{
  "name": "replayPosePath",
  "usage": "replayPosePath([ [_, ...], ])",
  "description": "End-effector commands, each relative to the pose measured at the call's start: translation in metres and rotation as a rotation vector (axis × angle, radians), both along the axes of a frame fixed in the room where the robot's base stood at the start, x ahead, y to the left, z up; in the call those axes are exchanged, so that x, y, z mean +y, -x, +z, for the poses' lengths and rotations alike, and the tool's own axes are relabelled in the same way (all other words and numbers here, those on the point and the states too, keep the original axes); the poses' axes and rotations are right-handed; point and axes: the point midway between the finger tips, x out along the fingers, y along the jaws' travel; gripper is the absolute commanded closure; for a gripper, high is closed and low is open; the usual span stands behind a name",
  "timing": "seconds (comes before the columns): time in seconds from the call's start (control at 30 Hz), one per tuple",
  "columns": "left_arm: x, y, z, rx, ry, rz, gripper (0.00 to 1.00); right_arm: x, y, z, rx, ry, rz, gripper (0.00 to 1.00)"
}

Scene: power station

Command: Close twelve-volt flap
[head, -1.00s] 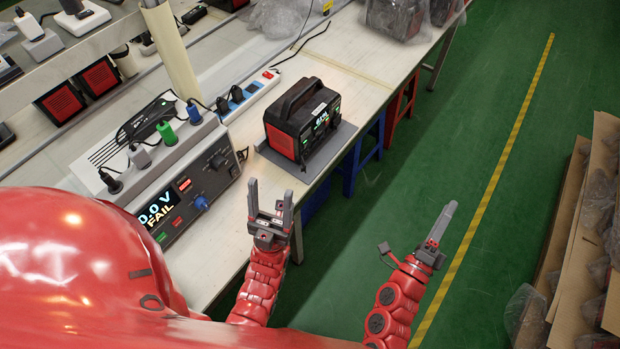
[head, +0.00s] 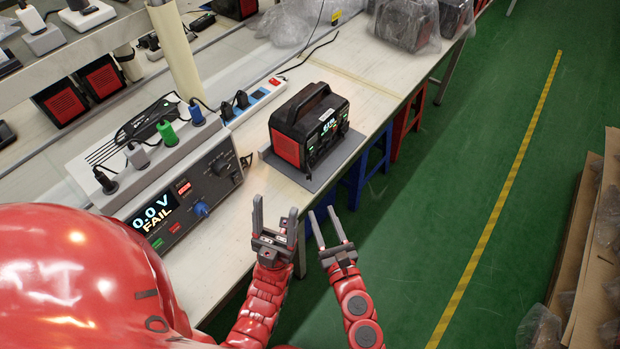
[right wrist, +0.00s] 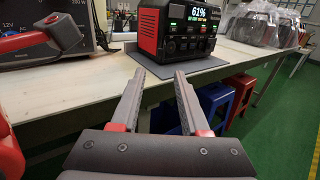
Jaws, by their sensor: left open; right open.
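A black and red power station (head: 308,122) with a carry handle stands upright on a grey mat (head: 338,167) at the bench's front edge. In the right wrist view the power station (right wrist: 178,30) shows a lit screen reading 61% and a front panel with ports. The twelve-volt flap is too small to make out. My left gripper (head: 274,213) is open and empty, at the bench edge in front of the power station. My right gripper (head: 329,228) is open and empty, to the right of the left one, off the bench edge. Its fingers (right wrist: 160,78) point towards the power station.
A grey test unit (head: 175,200) reading "0.0 V FAIL" stands left on the bench (head: 225,235), with a power strip (head: 255,100) behind it. Bagged units (head: 405,25) sit farther back. Blue and red stools (head: 365,170) stand under the bench.

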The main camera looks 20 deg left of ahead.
Motion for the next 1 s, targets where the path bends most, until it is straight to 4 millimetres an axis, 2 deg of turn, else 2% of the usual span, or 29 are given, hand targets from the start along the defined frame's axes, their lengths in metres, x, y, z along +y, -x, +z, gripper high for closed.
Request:
replayPosePath([
  [0.3, 0.000, 0.000, 0.011, 0.000, 0.000, 0.000, 0.36, 0.035, -0.051, 0.002, -0.003, 0.004, -0.001, 0.55],
  [0.53, 0.000, 0.000, 0.010, 0.000, 0.000, 0.000, 0.36, 0.057, -0.080, 0.001, -0.003, 0.001, 0.000, 0.55],
  [0.73, 0.000, 0.000, 0.010, 0.000, 0.000, 0.000, 0.36, 0.064, -0.091, -0.002, 0.001, 0.003, 0.000, 0.55],
  [1.0, 0.000, 0.000, 0.010, 0.000, 0.000, 0.000, 0.36, 0.065, -0.094, -0.001, 0.000, 0.003, -0.002, 0.55],
])
